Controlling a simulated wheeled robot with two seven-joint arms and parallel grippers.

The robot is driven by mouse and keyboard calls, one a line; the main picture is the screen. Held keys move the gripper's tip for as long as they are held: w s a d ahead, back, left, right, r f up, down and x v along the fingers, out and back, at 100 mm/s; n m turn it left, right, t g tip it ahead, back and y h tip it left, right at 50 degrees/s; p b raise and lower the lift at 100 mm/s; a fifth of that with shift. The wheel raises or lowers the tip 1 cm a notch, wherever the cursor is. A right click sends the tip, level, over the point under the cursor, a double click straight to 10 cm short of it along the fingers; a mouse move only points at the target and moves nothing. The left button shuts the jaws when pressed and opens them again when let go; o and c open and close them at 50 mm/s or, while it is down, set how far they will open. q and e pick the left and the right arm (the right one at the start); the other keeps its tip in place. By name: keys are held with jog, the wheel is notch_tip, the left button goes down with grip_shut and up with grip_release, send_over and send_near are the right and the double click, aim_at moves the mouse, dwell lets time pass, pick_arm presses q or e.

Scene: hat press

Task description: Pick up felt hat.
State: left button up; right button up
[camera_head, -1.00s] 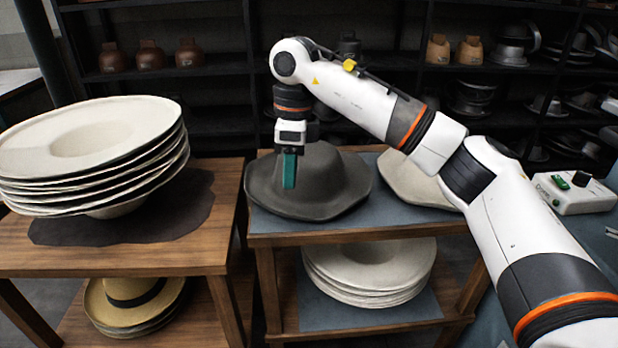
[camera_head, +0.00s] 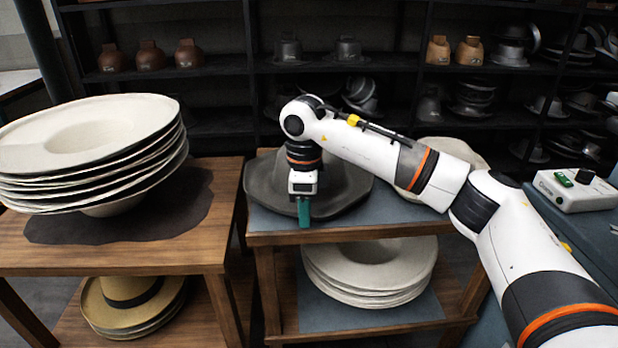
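A dark grey felt hat (camera_head: 347,186) lies on the blue-grey top of the middle wooden stand, its crown partly hidden behind my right arm. My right gripper (camera_head: 304,222) points down in front of the crown, at the near brim of the hat. Its green fingers show edge-on as one narrow shape, so I cannot see whether they are apart or closed, or whether the brim is between them. The hat lies flat on the stand. My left gripper is not in view.
A pale hat (camera_head: 447,150) lies behind my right arm on the same stand, with a stack of pale hats (camera_head: 372,262) on the lower shelf. A stack of white hats (camera_head: 85,140) stands on the left table (camera_head: 120,258). A control box (camera_head: 577,190) sits at right.

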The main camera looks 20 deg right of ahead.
jog(key=shift+f, duration=0.2)
grip_shut()
jog(key=shift+r, duration=0.1)
